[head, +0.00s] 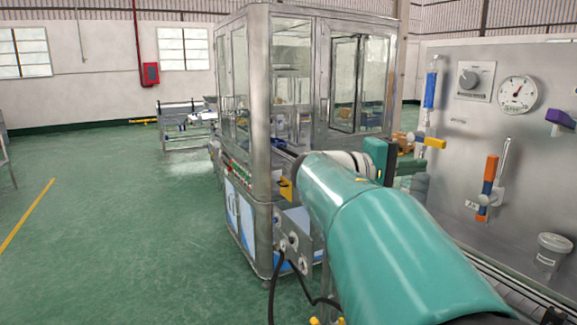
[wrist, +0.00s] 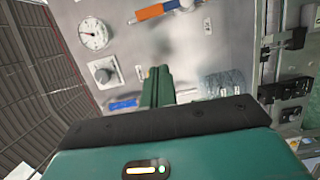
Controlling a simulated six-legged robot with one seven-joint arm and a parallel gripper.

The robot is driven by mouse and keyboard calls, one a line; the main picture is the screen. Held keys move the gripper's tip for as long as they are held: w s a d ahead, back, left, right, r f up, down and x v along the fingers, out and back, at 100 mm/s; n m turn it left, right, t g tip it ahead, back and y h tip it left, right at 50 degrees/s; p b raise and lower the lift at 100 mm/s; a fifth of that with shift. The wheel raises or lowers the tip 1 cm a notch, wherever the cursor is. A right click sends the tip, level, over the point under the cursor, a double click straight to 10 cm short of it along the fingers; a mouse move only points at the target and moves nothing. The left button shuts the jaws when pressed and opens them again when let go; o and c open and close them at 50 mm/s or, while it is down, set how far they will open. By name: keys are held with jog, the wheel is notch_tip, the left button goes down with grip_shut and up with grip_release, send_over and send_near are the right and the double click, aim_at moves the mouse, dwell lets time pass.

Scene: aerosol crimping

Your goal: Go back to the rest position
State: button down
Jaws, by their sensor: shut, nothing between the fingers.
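My gripper (wrist: 158,74) shows in the wrist view as two green fingers pressed together, with nothing visible between them. It points toward the grey control panel (wrist: 203,58), apart from it as far as I can tell. In the head view my teal arm reaches forward from the lower right, and the fingers are hard to make out behind the wrist.
A glass-walled machine cabinet (head: 262,120) stands just ahead, left of my arm. A metal table (head: 185,142) stands farther back. The green floor (head: 110,225) on the left is clear.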

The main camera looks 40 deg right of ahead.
jog(key=w+a+f+n+t+y, duration=0.15)
jog(key=a+f+t+y, duration=0.35)
jog(key=a+f, duration=0.6)
jog(key=w+a+f+n+t+y, duration=0.1)
jog(key=a+f+n+t+y, duration=0.35)
jog(key=a+f, duration=0.7)
jog(key=s+a+f+t+y, duration=0.1)
jog(key=a+f+y, duration=0.1)
jog(key=a, duration=0.6)
jog(key=s+a+f+m+t+y, duration=0.1)
jog(key=a+f+t+y, duration=0.1)
jog(key=a+y, duration=0.3)
jog(key=a, duration=0.4)
jog(key=shift+d, duration=0.1)
